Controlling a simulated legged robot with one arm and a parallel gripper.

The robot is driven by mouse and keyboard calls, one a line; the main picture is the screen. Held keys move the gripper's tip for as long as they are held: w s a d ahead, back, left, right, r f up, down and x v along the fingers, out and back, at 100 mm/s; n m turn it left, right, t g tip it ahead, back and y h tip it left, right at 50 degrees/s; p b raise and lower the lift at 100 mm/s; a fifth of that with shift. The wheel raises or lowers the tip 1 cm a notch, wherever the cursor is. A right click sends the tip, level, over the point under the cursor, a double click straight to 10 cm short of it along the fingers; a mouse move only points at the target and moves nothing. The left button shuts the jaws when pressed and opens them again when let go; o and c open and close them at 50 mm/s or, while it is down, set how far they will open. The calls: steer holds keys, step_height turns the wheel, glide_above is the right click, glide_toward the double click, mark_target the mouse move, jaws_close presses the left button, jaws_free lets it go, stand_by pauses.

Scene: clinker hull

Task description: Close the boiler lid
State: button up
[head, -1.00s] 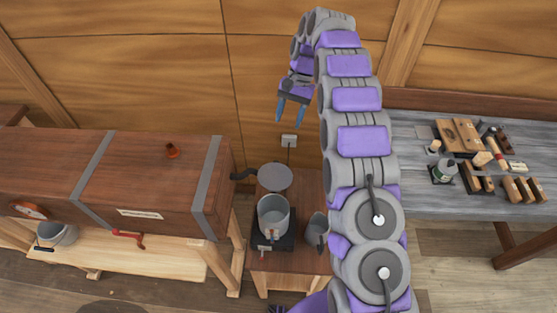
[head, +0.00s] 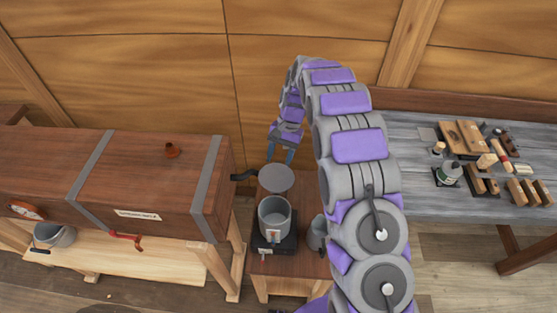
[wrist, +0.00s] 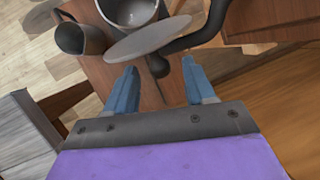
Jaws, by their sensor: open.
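The boiler (head: 275,217) is a grey metal pot on a dark base, standing on a small wooden stand. Its round grey lid (head: 276,179) stands raised at the pot's back edge, so the pot is open. In the wrist view the lid (wrist: 148,40) shows as a tilted disc in front of the boiler's mouth (wrist: 128,10). My gripper (head: 280,156) is behind and above the lid, pointing down. In the wrist view my gripper (wrist: 163,84) has its two blue fingers spread, with nothing between them, apart from the lid.
A grey jug (head: 317,233) stands right of the boiler. A dark pipe (head: 243,177) reaches from the long wooden steam box (head: 150,185) at left towards the boiler. A grey workbench (head: 450,190) with tools is at right. The wooden wall (head: 180,80) is close behind.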

steer(key=shift+s+a+f, duration=0.15)
steer(key=shift+s+f, duration=0.1)
steer(key=shift+f, duration=0.4)
steer(key=shift+c, duration=0.3)
jaws_close()
